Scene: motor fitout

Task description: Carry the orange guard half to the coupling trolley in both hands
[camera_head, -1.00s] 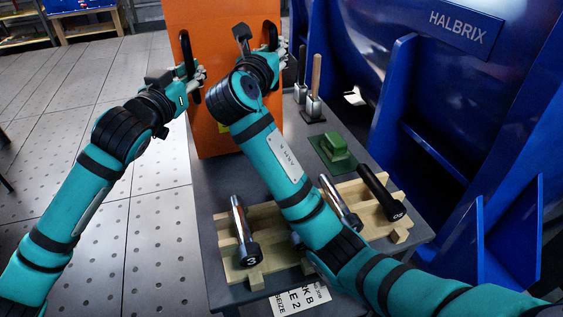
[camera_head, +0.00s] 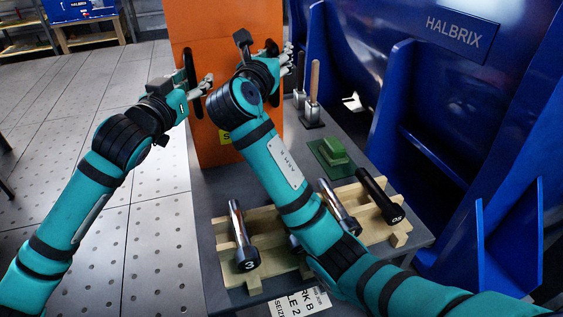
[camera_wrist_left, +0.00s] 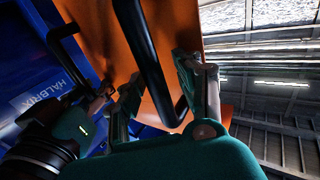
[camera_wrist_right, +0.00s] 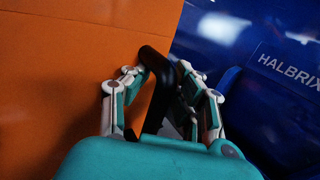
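The orange guard half (camera_head: 208,38) is a tall upright panel at the far end of the grey trolley top (camera_head: 205,205). It has two black handles. My left gripper (camera_head: 204,88) is at the left handle (camera_head: 190,68). In the left wrist view its fingers (camera_wrist_left: 165,90) are spread, with the handle bar (camera_wrist_left: 147,55) passing between them. My right gripper (camera_head: 287,60) is at the right handle, mostly hidden by the hand. In the right wrist view its fingers (camera_wrist_right: 158,78) are apart on either side of the handle (camera_wrist_right: 157,62). Whether the guard's lower edge rests on the trolley is unclear.
A wooden rack (camera_head: 268,255) with several dark cylinders stands on the near trolley top, under my right arm. A green block (camera_head: 333,150) and wooden-handled tools (camera_head: 313,95) are behind it. The big blue HALBRIX housing (camera_head: 420,90) fills the right. Floor at left is clear.

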